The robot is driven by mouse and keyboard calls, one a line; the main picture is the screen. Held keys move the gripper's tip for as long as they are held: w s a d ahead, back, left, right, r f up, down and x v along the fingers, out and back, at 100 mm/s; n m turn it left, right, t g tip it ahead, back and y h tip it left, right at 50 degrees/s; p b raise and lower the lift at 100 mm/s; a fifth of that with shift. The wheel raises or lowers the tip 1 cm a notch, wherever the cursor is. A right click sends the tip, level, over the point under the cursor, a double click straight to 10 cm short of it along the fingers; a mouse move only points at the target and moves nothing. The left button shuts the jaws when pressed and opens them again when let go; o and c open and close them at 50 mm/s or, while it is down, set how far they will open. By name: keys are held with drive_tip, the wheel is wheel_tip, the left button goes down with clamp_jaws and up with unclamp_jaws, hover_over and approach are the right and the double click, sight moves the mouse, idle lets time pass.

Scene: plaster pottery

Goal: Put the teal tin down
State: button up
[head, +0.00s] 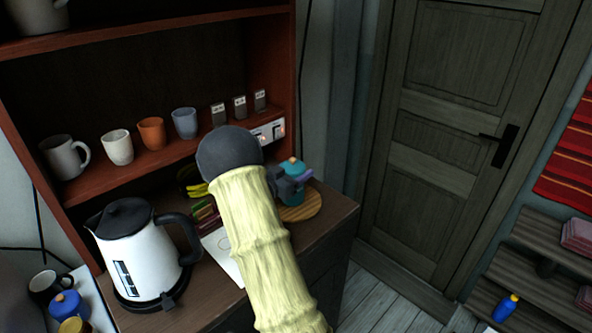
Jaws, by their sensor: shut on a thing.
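The teal tin (292,167) has an orange knob on its lid. It shows at the far right end of the brown counter, above a round wooden board (305,210). My gripper (290,185) is shut on the tin, and my pale-sleeved arm hides much of the grip. A purple piece shows at the tin's right side. I cannot tell whether the tin's base touches the board.
A white kettle (138,255) stands on the counter at left. Several cups, including an orange cup (152,133), line the red-brown shelf (105,178) behind. A closed door (450,130) stands at right. The counter's right edge is close to the board.

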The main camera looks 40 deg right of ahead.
drive_tip(key=shift+f, duration=0.15)
drive_tip(key=o, duration=1.1)
drive_tip(key=shift+r, duration=0.3)
drive_tip(key=a, duration=0.2)
drive_tip(key=a+b, duration=0.1)
drive_tip(key=a, duration=0.2)
drive_tip(key=s+a, duration=0.1)
drive_tip(key=a, duration=0.1)
drive_tip(key=shift+a+b, duration=0.25)
drive_tip(key=shift+b, duration=0.15)
drive_tip(key=shift+f, duration=0.1)
